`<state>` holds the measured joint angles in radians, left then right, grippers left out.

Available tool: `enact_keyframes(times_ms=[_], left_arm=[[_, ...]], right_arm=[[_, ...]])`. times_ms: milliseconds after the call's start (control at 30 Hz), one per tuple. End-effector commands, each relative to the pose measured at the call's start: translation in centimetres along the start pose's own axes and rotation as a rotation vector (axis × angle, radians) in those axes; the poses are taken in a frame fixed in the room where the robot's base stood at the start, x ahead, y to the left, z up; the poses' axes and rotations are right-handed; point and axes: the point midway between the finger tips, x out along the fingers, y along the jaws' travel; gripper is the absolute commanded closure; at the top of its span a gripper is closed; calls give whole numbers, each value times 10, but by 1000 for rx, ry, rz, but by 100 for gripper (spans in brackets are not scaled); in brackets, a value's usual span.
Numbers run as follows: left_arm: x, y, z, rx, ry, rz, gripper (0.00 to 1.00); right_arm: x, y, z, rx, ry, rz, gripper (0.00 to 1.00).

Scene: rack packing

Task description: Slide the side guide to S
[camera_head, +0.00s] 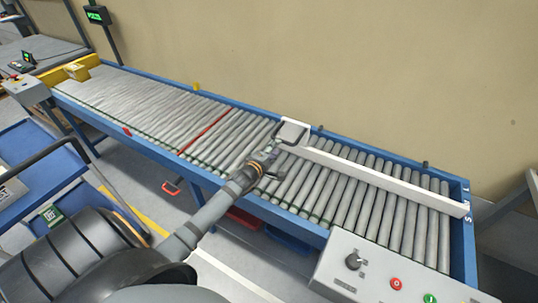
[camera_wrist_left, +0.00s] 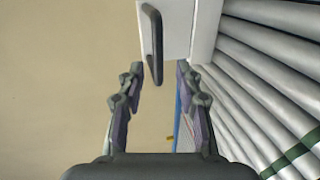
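The side guide (camera_head: 375,174) is a long white bar lying along the roller conveyor, with its right end near letter marks (camera_head: 468,210) on the blue end rail. The marks are too small to read surely. At its left end is a white plate, which the left wrist view shows with a dark bar handle (camera_wrist_left: 153,42). My left gripper (camera_head: 278,148) is at this left end. In the left wrist view my left gripper (camera_wrist_left: 159,74) has its fingers apart, with the handle's near end between or just ahead of the fingertips. My right gripper is not in view.
The conveyor (camera_head: 130,98) has blue rails and grey rollers, with a red roller (camera_head: 208,133) across it. A control box (camera_head: 375,275) with a knob and buttons stands at the near right. A beige wall runs behind. Rollers in front of the guide are clear.

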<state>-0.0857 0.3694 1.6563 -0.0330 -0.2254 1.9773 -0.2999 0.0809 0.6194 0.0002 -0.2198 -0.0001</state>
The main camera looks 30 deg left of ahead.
Motion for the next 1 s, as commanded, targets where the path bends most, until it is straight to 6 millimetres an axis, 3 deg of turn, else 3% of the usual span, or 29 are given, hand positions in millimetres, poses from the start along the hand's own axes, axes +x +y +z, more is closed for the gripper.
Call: enact_keyframes(times_ms=[100, 300, 1000], left_arm=[[-29, -1, 0, 8, -2, -2, 65], [-54, 0, 0, 2, -1, -1, 65], [-62, -3, 1, 39, 16, -20, 65]], right_arm=[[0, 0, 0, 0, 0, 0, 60], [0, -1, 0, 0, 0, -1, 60], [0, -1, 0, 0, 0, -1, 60]])
